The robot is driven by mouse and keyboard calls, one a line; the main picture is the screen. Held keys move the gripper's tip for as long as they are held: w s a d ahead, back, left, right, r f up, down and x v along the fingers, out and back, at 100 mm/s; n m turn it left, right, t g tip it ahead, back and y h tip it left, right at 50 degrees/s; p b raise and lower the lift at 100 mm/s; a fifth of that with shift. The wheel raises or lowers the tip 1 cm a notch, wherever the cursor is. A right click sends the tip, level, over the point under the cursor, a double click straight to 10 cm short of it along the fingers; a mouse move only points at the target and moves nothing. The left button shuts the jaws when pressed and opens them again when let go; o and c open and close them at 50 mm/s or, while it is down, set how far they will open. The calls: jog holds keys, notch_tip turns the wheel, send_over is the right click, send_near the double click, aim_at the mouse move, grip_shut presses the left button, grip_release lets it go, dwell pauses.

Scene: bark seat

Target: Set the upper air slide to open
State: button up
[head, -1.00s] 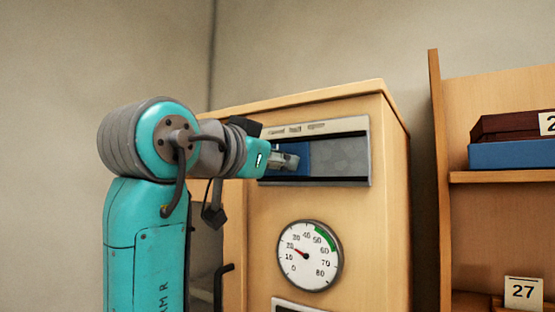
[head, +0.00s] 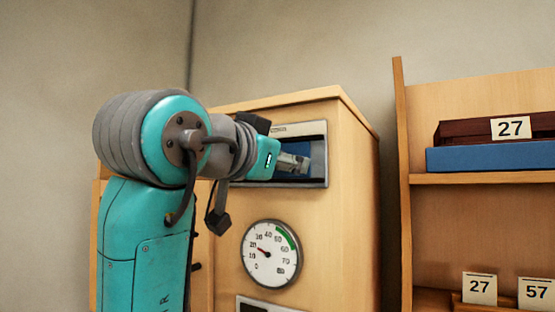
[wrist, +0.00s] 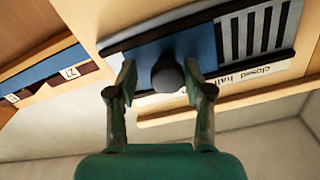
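The upper air slide is a blue plate (wrist: 145,57) with a dark round knob (wrist: 168,76). In the wrist view it lies toward the left end of its metal frame (wrist: 262,83), with dark slats uncovered to its right. The words "closed" and "half" show on the frame; any further label is hidden behind my fingers. My gripper (wrist: 160,82) has its fingers on either side of the knob, the right finger against or very near it and a gap at the left. In the head view my gripper (head: 305,165) is at the slot, covering part of the blue plate (head: 316,150).
A round gauge (head: 271,254) is below the slot on the wooden cabinet (head: 350,220). Another metal frame (head: 265,305) shows at the bottom edge. A shelf (head: 490,179) with boxes and number cards stands to the right.

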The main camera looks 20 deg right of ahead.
jog(key=shift+a, duration=0.2)
jog(key=v, duration=1.1)
jog(key=shift+s+a, duration=0.25)
jog(key=shift+a, duration=0.1)
